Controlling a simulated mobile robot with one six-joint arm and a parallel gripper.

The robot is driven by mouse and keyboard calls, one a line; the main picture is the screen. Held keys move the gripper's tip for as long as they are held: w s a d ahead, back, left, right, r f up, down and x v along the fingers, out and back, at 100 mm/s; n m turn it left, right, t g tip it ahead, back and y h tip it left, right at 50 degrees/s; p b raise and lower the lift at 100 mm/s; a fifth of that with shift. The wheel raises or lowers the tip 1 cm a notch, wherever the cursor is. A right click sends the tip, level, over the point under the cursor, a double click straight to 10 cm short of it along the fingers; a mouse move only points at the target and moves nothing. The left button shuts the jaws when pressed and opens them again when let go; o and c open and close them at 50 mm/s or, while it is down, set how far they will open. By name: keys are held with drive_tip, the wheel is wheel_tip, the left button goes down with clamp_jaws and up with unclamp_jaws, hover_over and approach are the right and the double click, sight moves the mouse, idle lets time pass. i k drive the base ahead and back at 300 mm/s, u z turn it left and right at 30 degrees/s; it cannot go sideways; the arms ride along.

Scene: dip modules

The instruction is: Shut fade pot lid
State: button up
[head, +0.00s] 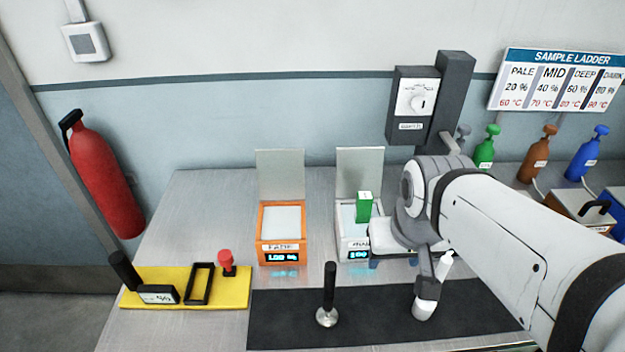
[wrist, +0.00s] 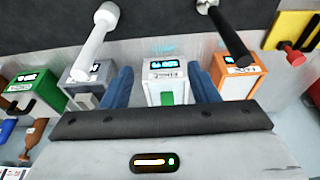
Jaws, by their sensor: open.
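The fade pot appears to be the orange pot (head: 281,222), whose small front label is hard to read. Its flat grey lid (head: 281,175) stands upright at the back, open. The orange pot also shows in the wrist view (wrist: 236,82), at the right. My gripper (wrist: 160,75) is open, with its blue fingers on either side of the white pot (wrist: 165,67) in that picture. Whether they touch that pot cannot be told.
The white pot's lid (head: 360,172) also stands open, and a green block (head: 364,207) is in it. A black-handled tool (head: 328,298) and a white one (head: 428,295) stand on the dark mat (head: 280,325). A yellow tray (head: 236,292) lies left. Bare counter lies left of the orange pot.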

sight(280, 176)
drive_tip(key=u, duration=0.05)
drive_tip(key=k, duration=0.5)
drive_tip(key=z, duration=1.95)
drive_tip(key=k, duration=0.9)
drive_tip(key=u, duration=1.85)
drive_tip(key=i, duration=1)
